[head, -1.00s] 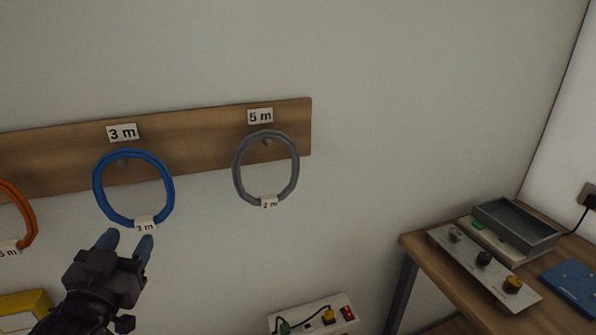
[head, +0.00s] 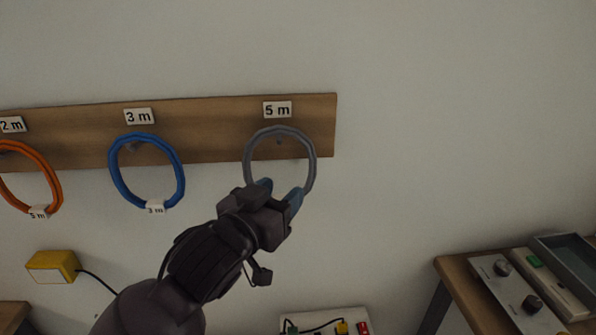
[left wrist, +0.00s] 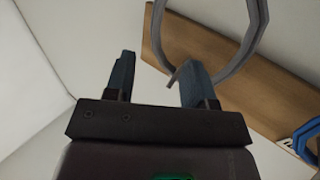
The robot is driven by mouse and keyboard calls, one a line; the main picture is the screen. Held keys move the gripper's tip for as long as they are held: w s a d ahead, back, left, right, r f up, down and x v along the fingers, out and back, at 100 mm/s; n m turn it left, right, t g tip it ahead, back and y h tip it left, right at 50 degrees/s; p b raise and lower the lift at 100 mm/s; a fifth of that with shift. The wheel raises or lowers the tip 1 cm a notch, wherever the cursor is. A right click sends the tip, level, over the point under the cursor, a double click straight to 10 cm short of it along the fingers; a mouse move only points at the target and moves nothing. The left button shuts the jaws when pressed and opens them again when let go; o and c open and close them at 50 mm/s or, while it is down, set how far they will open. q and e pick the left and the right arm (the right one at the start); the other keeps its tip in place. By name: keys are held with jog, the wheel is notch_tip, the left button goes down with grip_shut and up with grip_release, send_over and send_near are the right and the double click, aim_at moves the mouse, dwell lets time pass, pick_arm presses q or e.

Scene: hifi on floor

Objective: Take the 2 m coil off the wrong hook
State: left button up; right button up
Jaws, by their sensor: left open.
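The grey coil (head: 312,163) hangs on the hook (head: 281,141) under the "5 m" label (head: 277,109). Its tag, which read 2 m earlier, is hidden now behind my left gripper (head: 280,188). The gripper is open with its blue fingertips at the coil's lower part in the head view. My right gripper is not in view.
The wooden hook board (head: 210,145) also bears a blue coil (head: 180,180) under "3 m" and an orange coil (head: 55,185) under "2 m". A yellow box (head: 52,267) with a cable is lower left. A bench with devices (head: 505,300) stands at right.

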aim_at(309, 166)
pick_arm(q)
jog(key=x, duration=0.9)
jog(key=shift+w+d+r, duration=0.1)
jog(key=shift+d+r, duration=0.1)
jog(key=shift+d, duration=0.15)
jog(key=shift+w+d+p, duration=0.2)
jog(key=shift+w+p, duration=0.1)
jog(key=shift+w, duration=0.05)
grip_shut()
